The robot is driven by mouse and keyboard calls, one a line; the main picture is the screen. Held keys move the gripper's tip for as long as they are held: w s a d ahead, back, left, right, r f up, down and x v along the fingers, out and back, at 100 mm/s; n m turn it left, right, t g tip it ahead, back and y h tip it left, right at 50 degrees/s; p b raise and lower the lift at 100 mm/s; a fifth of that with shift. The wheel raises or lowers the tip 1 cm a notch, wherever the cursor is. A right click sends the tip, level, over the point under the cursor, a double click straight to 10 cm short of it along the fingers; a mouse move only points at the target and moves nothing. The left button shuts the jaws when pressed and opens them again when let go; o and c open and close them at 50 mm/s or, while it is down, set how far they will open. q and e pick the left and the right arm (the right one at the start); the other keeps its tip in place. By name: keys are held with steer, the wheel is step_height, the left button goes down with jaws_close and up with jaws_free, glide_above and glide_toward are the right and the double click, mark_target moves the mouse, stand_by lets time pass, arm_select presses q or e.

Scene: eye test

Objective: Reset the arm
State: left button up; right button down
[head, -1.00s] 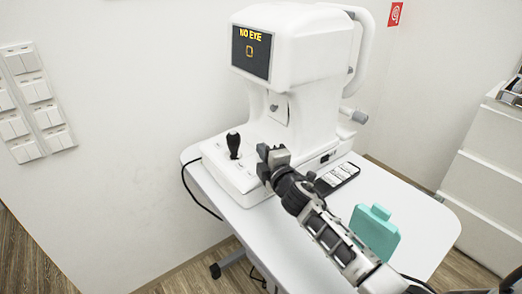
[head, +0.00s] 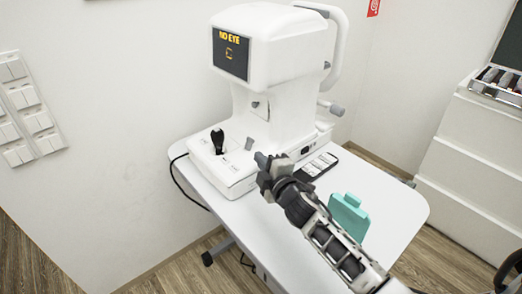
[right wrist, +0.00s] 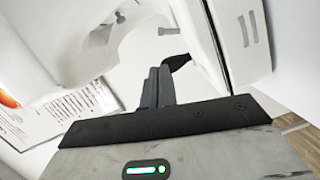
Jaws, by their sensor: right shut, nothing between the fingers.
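My right gripper (head: 262,160) is shut and empty in the head view, above the white table (head: 300,235) and just in front of the eye test machine (head: 270,60). In the right wrist view its two dark fingers (right wrist: 157,75) are pressed together, with parts of the white machine beyond them. The machine's screen (head: 231,54) reads "NO EYE". Its black joystick (head: 218,140) stands upright on the base, to the left of my right gripper and apart from it. My left gripper is not in view.
A dark phone-like card (head: 316,167) lies on the table beside the machine. A teal case (head: 349,214) stands right of my right arm. White drawers (head: 473,165) stand at the right, with a tray of items on top. Switches (head: 25,110) are on the left wall.

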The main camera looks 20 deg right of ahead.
steer(key=shift+s, duration=0.65)
steer(key=s+f+m+g+h, duration=0.1)
steer(key=s+f+m+g, duration=0.1)
steer(key=s, duration=0.3)
steer(key=s+f+m+g, duration=0.2)
steer(key=s+m, duration=0.2)
steer(key=s+f+m+g+h, duration=0.1)
steer(key=s+f+m+g, duration=0.1)
steer(key=s, duration=0.3)
steer(key=shift+s+a+m+g+h, duration=0.15)
steer(key=shift+s+m+g+h, duration=0.2)
steer(key=shift+m, duration=0.35)
steer(key=s+m+g, duration=0.1)
steer(key=s, duration=0.2)
steer(key=s+a+m+g, duration=0.1)
steer(key=s, duration=0.2)
steer(key=s+a+f+g+y, duration=0.1)
steer(key=s+g, duration=0.1)
steer(key=s, duration=0.1)
steer(key=shift+a+f+m, duration=0.1)
steer(key=shift+m, duration=0.3)
steer(key=s+a+r+m+g+y, duration=0.1)
steer(key=s+a+g+y, duration=0.15)
steer(key=s, duration=0.65)
steer(key=w+a+f+t+y, duration=0.1)
steer(key=w+a+f+t, duration=0.4)
steer(key=f, duration=0.3)
steer(key=shift+w+t+y, duration=0.3)
steer(key=shift+w+t, duration=0.2)
steer(key=shift+w, duration=0.05)
